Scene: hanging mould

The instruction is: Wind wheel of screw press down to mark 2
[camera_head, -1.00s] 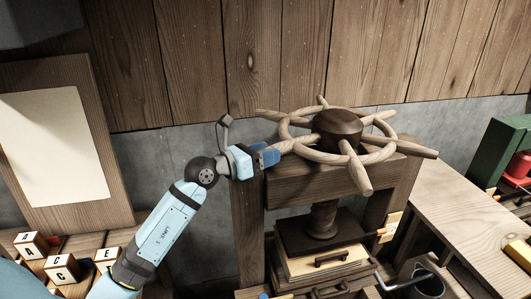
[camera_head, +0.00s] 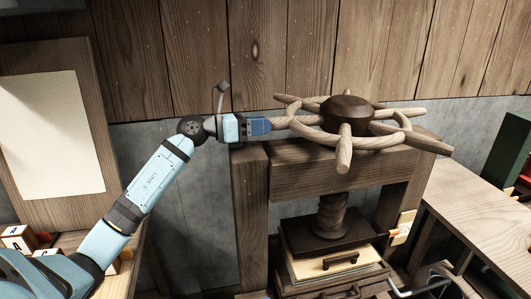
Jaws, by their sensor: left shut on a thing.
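The wooden wheel (camera_head: 385,139) of the screw press sits on top of the press frame, with a dark round hub (camera_head: 346,113) and several spoke handles. My left gripper (camera_head: 268,125) is shut on the wheel's left spoke handle (camera_head: 287,121). The screw (camera_head: 332,214) runs down from the frame's crossbeam (camera_head: 330,170) to a dark platen (camera_head: 325,238). Under the platen is a pale block with a dark handle. A small pale tag (camera_head: 403,228) with an orange pointer is at the right post; its marks are too small to read. My right gripper is out of view.
A board with a blank sheet (camera_head: 50,140) leans at the left. Lettered blocks (camera_head: 18,238) lie below it, partly hidden by my left arm. A wooden bench (camera_head: 480,215) and a green box (camera_head: 510,152) are at the right. A plank wall stands behind.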

